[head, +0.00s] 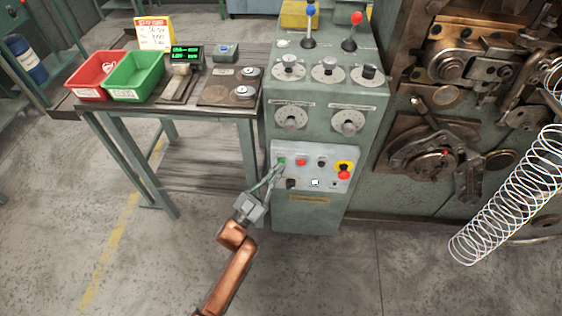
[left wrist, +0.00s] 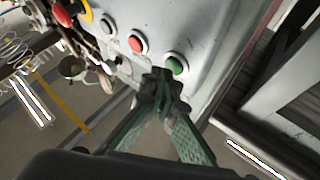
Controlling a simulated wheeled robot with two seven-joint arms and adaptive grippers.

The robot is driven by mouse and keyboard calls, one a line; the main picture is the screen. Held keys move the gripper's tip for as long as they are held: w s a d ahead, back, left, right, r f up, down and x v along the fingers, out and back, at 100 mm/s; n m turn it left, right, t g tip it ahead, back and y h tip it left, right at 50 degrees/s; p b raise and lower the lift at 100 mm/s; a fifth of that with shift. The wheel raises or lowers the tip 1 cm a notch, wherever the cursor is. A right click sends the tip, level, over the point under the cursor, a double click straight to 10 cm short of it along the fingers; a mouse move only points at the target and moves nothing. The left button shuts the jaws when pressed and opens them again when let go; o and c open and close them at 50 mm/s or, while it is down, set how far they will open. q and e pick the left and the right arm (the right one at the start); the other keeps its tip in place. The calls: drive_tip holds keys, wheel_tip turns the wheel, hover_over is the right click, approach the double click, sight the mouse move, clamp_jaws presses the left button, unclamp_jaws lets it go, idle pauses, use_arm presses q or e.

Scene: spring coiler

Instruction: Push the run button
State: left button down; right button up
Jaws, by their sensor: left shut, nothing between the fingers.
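The green button (head: 282,161), which looks like the run button, sits at the upper left of the light grey control panel (head: 310,178) on the machine's front. It also shows in the left wrist view (left wrist: 174,65). My left gripper (head: 281,168) is shut and empty, its fingertips at the panel just below the green button. In the left wrist view the closed fingertips (left wrist: 161,77) are right beside the button's rim; I cannot tell whether they touch it. My right gripper is not in view.
A side table (head: 190,108) with red and green bins stands left. A large wire spring (head: 505,200) hangs at the right.

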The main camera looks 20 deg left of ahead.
use_arm(q)
drive_tip(key=shift+w+a, duration=0.1)
drive_tip(key=shift+w, duration=0.25)
idle(0.3)
idle(0.4)
drive_tip(key=shift+s+d+p, duration=0.25)
drive_tip(key=shift+s+p, duration=0.2)
drive_tip(key=shift+s, duration=0.3)
drive_tip(key=s+p, duration=0.1)
drive_tip(key=s, duration=0.1)
drive_tip(key=s+d+p, duration=0.1)
drive_tip(key=s, duration=0.2)
drive_tip(key=shift+d+p, duration=0.2)
drive_tip(key=shift+p, duration=0.1)
